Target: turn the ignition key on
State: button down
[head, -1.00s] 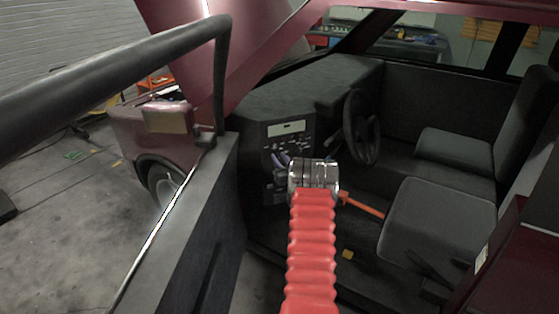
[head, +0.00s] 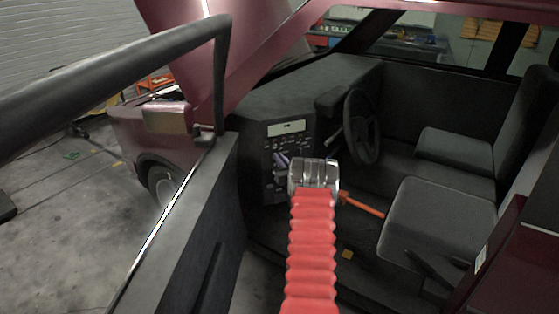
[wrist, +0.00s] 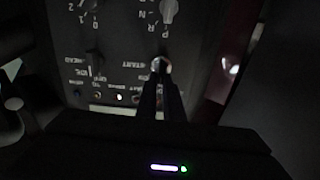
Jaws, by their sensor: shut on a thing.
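The control panel (head: 287,128) is a dark upright face with a pale display at the end of the dash. In the wrist view the panel (wrist: 120,50) appears upside down, with a START label beside the ignition switch. The ignition key (wrist: 161,66) shows there as a small bright metal shape at the fingertips; most of it is hidden by the fingers. My gripper (wrist: 160,84) has its two dark fingers close together on it, reaching up to the panel. In the head view my red arm and its silver wrist cover the gripper and the key.
Other knobs (wrist: 168,10) sit on the panel near the fingers. The open door (head: 180,235) stands to the left of my arm. The steering wheel (head: 360,127) and seat (head: 437,222) are on the right. An orange-red lever (head: 362,205) lies right of my wrist.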

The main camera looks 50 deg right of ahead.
jog(key=shift+s+d+f+m, duration=0.1)
jog(key=shift+d+m, duration=0.1)
jog(key=shift+m, duration=1.25)
jog(key=shift+s+d+r+m, duration=0.1)
jog(key=shift+d+m, duration=0.05)
jog(key=shift+m, duration=1.25)
jog(key=shift+s+d+f+m, duration=0.1)
jog(key=shift+d+m, duration=0.1)
jog(key=shift+m, duration=1.25)
jog(key=c, duration=1.9)
grip_release()
jog(key=shift+f, duration=0.1)
jog(key=shift+a, duration=0.1)
jog(key=v, duration=1.3)
jog(key=shift+s, duration=0.25)
